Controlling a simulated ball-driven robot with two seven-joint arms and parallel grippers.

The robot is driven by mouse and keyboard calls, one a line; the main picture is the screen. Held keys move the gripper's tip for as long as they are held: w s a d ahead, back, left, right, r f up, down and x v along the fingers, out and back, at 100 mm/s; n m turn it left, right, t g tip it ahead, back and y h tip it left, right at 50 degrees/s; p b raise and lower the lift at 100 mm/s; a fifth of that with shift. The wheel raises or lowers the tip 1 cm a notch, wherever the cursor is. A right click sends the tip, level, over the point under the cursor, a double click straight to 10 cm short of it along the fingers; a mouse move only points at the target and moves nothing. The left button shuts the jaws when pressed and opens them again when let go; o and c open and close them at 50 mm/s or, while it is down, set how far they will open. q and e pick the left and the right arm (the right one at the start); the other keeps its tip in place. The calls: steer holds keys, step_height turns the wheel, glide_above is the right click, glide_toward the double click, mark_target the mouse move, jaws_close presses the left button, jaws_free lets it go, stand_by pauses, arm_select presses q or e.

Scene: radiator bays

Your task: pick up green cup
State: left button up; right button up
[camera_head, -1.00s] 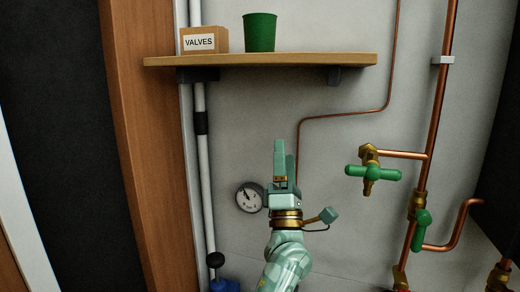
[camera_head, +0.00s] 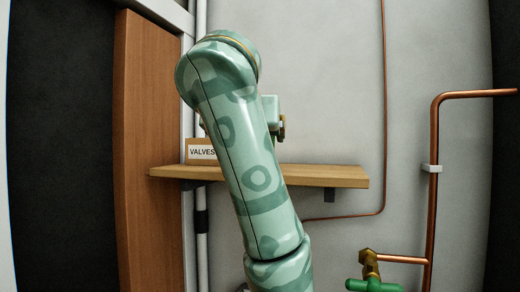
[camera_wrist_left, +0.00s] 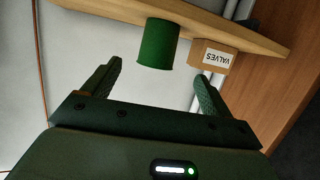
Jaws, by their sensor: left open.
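The green cup (camera_wrist_left: 158,44) shows in the left wrist view, which is turned upside down, on the wooden shelf (camera_wrist_left: 222,31). My left gripper (camera_wrist_left: 157,72) is open and empty. Its two fingers stand apart on either side of the cup's line, with the cup beyond the fingertips and not touched. In the head view my left arm covers the cup and the gripper's fingers. The same shelf (camera_head: 320,176) shows there behind the arm. My right gripper is not in view.
The box marked VALVES (camera_wrist_left: 213,57) stands beside the cup on the shelf; it is partly hidden by my arm in the head view (camera_head: 200,152). A wooden post (camera_head: 148,150) is at the left. A copper pipe (camera_head: 433,190) and green-handled valve (camera_head: 372,285) are at the right.

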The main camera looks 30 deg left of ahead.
arm_select(q)
steer(key=p+x, duration=0.1)
steer(key=x, duration=0.5)
steer(key=shift+s+a, duration=0.1)
steer(key=p+x, duration=0.1)
steer(key=x, duration=0.2)
steer(key=p+x, duration=0.1)
steer(key=x, duration=0.1)
steer(key=shift+d+p, duration=0.25)
steer(key=shift+p, duration=0.1)
steer(key=shift+w+a, duration=0.1)
steer(key=shift+w, duration=0.25)
steer(key=shift+s, duration=0.1)
steer(key=c, duration=1)
steer(key=shift+c, duration=0.2)
